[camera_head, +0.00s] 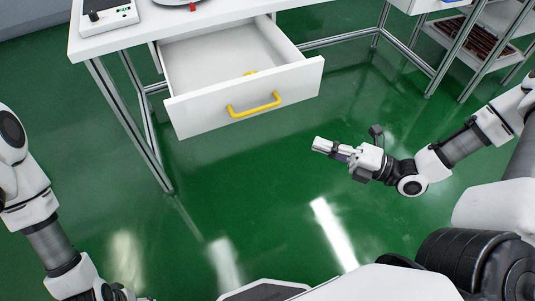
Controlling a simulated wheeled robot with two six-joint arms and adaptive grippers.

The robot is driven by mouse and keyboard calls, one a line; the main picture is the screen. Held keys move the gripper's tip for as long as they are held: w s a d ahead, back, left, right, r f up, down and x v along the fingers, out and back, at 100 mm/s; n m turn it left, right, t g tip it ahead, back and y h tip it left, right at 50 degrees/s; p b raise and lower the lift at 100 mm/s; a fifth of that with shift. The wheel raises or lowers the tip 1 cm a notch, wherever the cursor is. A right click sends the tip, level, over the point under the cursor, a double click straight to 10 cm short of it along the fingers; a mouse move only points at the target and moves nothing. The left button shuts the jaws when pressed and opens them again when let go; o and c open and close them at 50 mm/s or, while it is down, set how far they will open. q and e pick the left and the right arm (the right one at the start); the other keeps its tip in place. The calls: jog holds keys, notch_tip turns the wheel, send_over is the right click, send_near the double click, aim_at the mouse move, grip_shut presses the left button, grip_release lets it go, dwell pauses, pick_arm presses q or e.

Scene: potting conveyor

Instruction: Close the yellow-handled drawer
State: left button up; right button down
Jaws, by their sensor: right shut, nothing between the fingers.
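The white drawer (200,108) under the table is pulled well out, and its inside shows as empty apart from a small yellow bit at the back of its front panel. The yellow handle (253,105) is on the outer face of that panel. My right gripper (320,145) is shut and empty, pointing left. In the picture it is below and to the right of the handle, apart from the drawer. My left arm comes in at the left edge, and its gripper is not clearly visible at the bottom edge.
The white tabletop (130,32) carries a small control box (108,13) and a partly cut-off round item (180,2). Metal table legs (135,130) stand left of the drawer. A shelf rack (480,40) stands at the upper right. The green floor before the drawer is clear.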

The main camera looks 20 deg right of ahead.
pick_arm(q)
jog(key=f+b, duration=0.4)
jog(key=f, duration=0.1)
jog(key=shift+w+d+f+b, duration=0.1)
jog(key=shift+w+f+b, duration=0.1)
jog(key=shift+f+b, duration=0.15)
pick_arm(e)
jog(key=w+a+r, duration=0.1)
jog(key=w+a, duration=0.6)
jog(key=w, duration=0.4)
jog(key=shift+w+r, duration=0.15)
jog(key=shift+w, duration=0.1)
